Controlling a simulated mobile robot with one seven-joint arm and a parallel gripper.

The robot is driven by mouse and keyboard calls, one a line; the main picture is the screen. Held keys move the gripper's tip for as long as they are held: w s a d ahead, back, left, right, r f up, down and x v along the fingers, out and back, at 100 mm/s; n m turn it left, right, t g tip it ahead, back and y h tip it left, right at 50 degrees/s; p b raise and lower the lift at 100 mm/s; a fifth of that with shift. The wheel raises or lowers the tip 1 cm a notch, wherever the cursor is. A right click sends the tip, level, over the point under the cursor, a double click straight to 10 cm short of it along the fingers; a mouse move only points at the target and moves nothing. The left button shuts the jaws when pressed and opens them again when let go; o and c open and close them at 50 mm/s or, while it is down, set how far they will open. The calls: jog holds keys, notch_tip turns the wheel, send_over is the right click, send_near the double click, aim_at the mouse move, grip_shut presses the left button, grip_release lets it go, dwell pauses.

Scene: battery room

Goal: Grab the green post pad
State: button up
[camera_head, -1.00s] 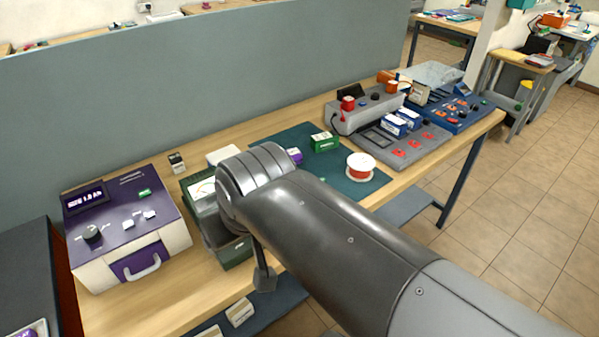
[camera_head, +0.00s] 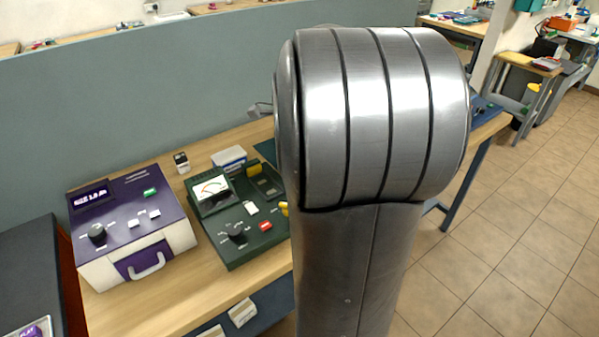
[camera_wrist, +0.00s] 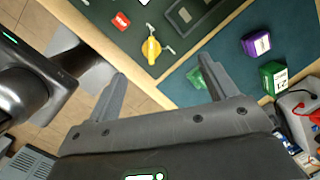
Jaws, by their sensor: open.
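In the wrist view, a small green piece (camera_wrist: 196,78) lies on the teal mat, partly hidden by my right finger. A green box with a white label (camera_wrist: 273,77) stands farther right on the mat, beside a purple box (camera_wrist: 256,44). I cannot tell for sure which green thing is the post pad; the small piece looks most like one. My gripper (camera_wrist: 162,66) is open and empty, its fingers spread above the bench edge and mat. In the head view my arm hides the mat's contents.
A dark green meter tester (camera_head: 245,215) stands beside a purple-and-white charger (camera_head: 130,225) on the wooden bench (camera_head: 190,290). A yellow part (camera_wrist: 151,48) sits near the bench edge. Grey equipment with a red lead (camera_wrist: 299,102) is right of the mat.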

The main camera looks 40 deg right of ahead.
jog(key=w+d+f+m, duration=0.1)
jog(key=d+f+m, duration=0.1)
jog(key=d+m, duration=0.2)
jog(key=w+d+f+m+g, duration=0.1)
jog(key=d+f+m, duration=0.2)
jog(key=d, duration=0.3)
jog(key=w+d+f+m+g+h, duration=0.1)
jog(key=d+f+m, duration=0.1)
jog(key=d+m, duration=0.3)
jog(key=shift+f+m, duration=0.2)
jog(key=shift+m, duration=0.1)
jog(key=f, duration=1)
jog(key=shift+s+a+f, duration=0.1)
jog(key=shift+a+f, duration=0.1)
jog(key=shift+f, duration=0.05)
jog(key=shift+c, duration=0.6)
jog(key=c, duration=0.9)
jog(key=shift+r, duration=0.2)
jog(key=shift+c, duration=0.2)
